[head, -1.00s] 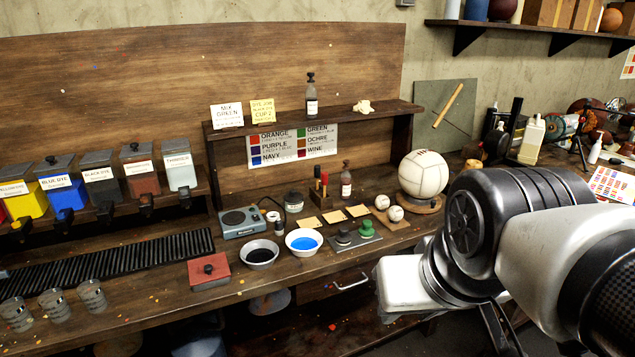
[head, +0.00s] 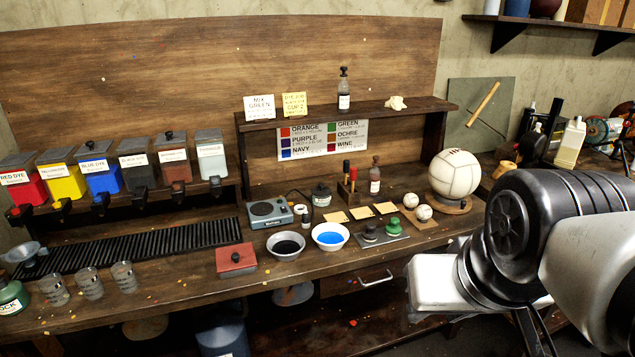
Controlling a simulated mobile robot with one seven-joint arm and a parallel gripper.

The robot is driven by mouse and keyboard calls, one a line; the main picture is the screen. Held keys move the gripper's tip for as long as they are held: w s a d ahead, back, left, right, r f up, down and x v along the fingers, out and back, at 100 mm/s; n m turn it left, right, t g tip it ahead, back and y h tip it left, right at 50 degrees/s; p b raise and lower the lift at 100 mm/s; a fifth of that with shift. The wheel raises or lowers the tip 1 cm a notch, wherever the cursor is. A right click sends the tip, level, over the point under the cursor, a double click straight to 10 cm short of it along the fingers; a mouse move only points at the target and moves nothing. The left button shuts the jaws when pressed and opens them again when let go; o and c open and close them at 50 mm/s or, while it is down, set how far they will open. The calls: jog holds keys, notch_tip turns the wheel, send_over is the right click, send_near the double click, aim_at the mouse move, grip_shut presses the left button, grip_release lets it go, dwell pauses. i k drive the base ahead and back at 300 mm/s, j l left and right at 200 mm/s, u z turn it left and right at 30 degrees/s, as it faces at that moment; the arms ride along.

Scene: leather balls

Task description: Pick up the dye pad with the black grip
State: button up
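The dye pad with the black grip (head: 371,233) sits on a flat grey plate (head: 386,241) on the bench. A similar pad with a green grip (head: 394,226) stands close to its right on the same plate. My arm fills the lower right of the head view, to the right of the pads and in front of the bench edge. My gripper's fingers cannot be made out in this view.
Left of the pads are a bowl of blue liquid (head: 330,236), a bowl of dark liquid (head: 286,246) and a red block with a black knob (head: 236,260). Two small pale balls (head: 424,212) and a large white ball (head: 454,174) stand to the right.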

aim_at(369, 234)
jog(key=i+l, duration=0.3)
jog(key=i, duration=0.25)
jog(key=i+l+u, duration=0.1)
jog(key=i+l, duration=0.25)
jog(key=i, duration=0.2)
jog(key=i+l, duration=0.35)
jog(key=i, duration=0.2)
jog(key=j+u, duration=0.05)
